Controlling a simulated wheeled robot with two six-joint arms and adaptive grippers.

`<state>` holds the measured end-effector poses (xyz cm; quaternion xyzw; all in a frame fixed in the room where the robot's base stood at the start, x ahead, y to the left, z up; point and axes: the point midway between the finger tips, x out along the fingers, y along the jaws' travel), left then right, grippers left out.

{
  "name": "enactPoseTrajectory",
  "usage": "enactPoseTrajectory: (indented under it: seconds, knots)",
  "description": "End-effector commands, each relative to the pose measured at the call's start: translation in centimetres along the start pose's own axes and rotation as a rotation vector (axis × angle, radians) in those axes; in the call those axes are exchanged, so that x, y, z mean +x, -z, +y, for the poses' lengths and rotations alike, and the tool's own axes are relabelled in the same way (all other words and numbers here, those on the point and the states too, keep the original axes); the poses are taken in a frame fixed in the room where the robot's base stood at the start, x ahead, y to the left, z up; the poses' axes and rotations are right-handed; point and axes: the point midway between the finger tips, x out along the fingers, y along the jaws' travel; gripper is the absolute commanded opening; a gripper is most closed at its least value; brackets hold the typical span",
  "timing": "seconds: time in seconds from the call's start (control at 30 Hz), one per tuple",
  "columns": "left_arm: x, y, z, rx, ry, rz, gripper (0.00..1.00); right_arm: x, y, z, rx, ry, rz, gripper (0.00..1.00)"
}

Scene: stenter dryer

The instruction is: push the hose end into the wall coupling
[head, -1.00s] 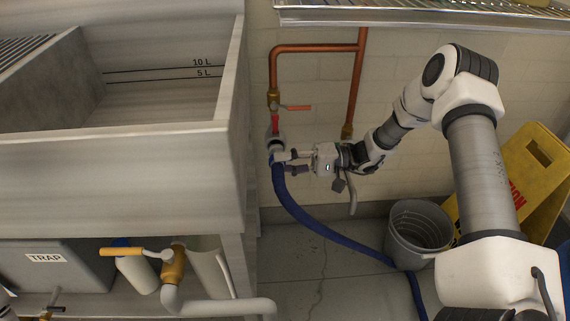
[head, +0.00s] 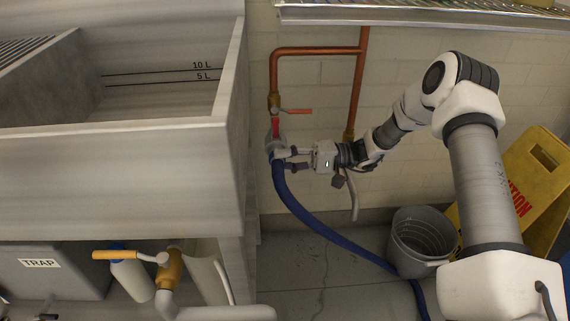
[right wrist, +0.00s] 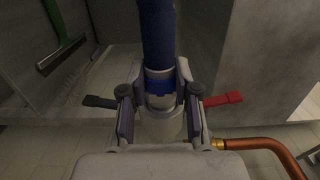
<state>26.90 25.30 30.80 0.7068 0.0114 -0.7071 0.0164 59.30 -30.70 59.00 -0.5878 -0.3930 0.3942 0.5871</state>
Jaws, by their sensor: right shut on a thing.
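My right gripper (head: 290,159) is shut on the blue hose (head: 318,227) close to its upper end, just below the wall coupling. The wall coupling (head: 275,128) hangs under the brass valve on the copper pipe and shows red on its body. In the right wrist view the fingers (right wrist: 160,88) sit on both sides of the hose end (right wrist: 158,84), which has a bright blue band. The grey coupling body (right wrist: 162,125) lies right beyond it, with a black lever and a red lever out to the sides. The hose end and coupling look in line; how deep it sits cannot be told.
A steel sink (head: 120,185) stands close on the left. A grey bucket (head: 420,240) and a yellow caution sign (head: 525,190) stand at right. A wire shelf (head: 430,14) hangs above. The hose runs down past the bucket.

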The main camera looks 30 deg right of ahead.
Motion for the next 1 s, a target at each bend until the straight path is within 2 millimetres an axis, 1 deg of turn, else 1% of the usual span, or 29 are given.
enactPoseTrajectory:
  seconds: [0.6, 0.63, 0.67, 0.7, 1.0]
  knots:
    - [1.5, 0.0, 0.0, 0.000, 0.000, 0.000, 0.40, -0.1, 1.5, 0.1, -0.001, 0.000, 0.000, 0.00]
    - [1.4, 0.0, 0.0, 0.000, 0.000, 0.000, 0.40, -0.1, 1.5, 0.0, 0.000, 0.000, 0.000, 0.41]
    - [1.4, 0.0, 0.0, 0.000, 0.000, 0.000, 0.40, -0.1, 1.5, 0.0, 0.000, 0.000, 0.000, 0.52]
    - [1.4, 0.0, 0.0, 0.000, 0.000, 0.000, 0.40, -0.1, 1.5, 0.0, 0.000, 0.000, 0.000, 0.60]
    - [1.4, 0.0, 0.0, 0.000, 0.000, 0.000, 0.40, -0.2, 1.4, 0.0, 0.001, 0.000, 0.000, 0.60]
